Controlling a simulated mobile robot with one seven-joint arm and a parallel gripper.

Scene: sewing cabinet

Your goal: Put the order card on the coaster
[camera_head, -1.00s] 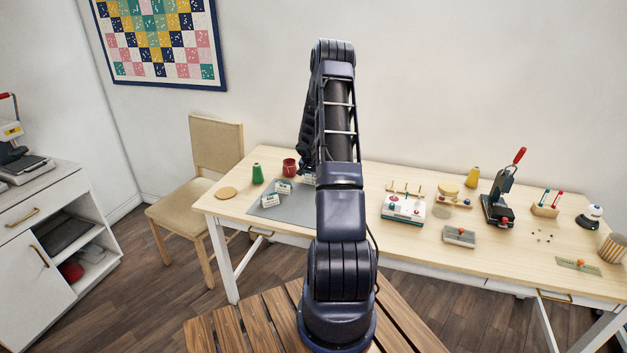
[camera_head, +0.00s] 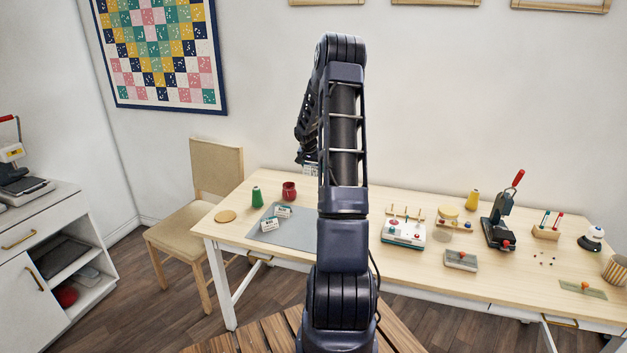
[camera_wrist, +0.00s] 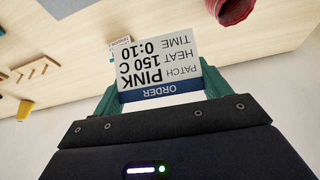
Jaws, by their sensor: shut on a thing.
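My gripper (camera_wrist: 162,108) is shut on the order card (camera_wrist: 158,70), a white card with a blue "ORDER" band and the words "PINK 150 C". The card appears upside down in the wrist view. In the head view a small part of the card (camera_head: 309,170) shows below my gripper, above the table and mostly behind my arm. The coaster, a round tan disc (camera_head: 225,216), lies flat and bare near the table's left end, left of my gripper. It is not recognisable in the wrist view.
A green spool (camera_head: 257,197) and a red cup (camera_head: 289,191) stand right of the coaster. Two small white cards (camera_head: 270,224) stand on the grey mat (camera_head: 295,237). A control box (camera_head: 403,232) and a press (camera_head: 499,222) are farther right.

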